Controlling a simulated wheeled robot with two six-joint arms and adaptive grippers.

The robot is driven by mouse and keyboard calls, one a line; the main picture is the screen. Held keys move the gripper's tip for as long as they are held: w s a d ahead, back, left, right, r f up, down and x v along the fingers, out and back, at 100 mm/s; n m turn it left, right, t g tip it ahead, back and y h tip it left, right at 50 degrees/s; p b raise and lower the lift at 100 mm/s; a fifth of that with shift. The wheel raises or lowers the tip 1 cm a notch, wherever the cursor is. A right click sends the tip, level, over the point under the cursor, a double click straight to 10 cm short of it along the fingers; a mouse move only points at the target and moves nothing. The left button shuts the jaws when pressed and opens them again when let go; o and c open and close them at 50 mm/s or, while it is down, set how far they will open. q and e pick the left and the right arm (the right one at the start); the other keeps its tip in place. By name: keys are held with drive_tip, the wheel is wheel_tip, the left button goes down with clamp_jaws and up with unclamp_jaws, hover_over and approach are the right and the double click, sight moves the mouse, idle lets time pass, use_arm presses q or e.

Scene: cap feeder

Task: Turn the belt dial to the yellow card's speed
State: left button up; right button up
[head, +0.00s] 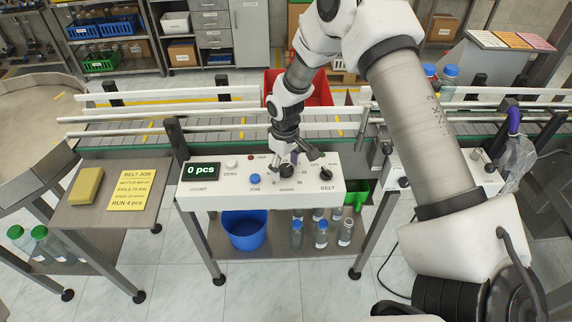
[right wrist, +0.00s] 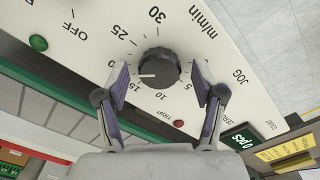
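The dark round belt dial (head: 287,171) is on the white control panel (head: 215,192). In the right wrist view the dial (right wrist: 158,68) has a white pointer line to the left, between 15 and the partly hidden mark above it. My right gripper (head: 288,160) is over the dial from above. Its fingers (right wrist: 159,72) stand open on both sides of the dial, with a visible gap on each side. The yellow card (head: 132,190) lies on the left side table; its speed line is too small to read surely. My left gripper is not in view.
The panel also carries a blue JOG button (head: 255,179), a counter display (head: 201,171) reading 0 pcs, and a black BELT switch (head: 325,173). The conveyor (head: 210,127) runs behind. A yellow sponge-like block (head: 86,185) lies beside the card. A blue bin (head: 244,230) stands below.

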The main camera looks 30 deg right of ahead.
sight(285, 167)
drive_tip(key=shift+w, duration=0.1)
drive_tip(key=shift+r, duration=0.1)
wheel_tip(285, 167, up, 12)
idle(0.4)
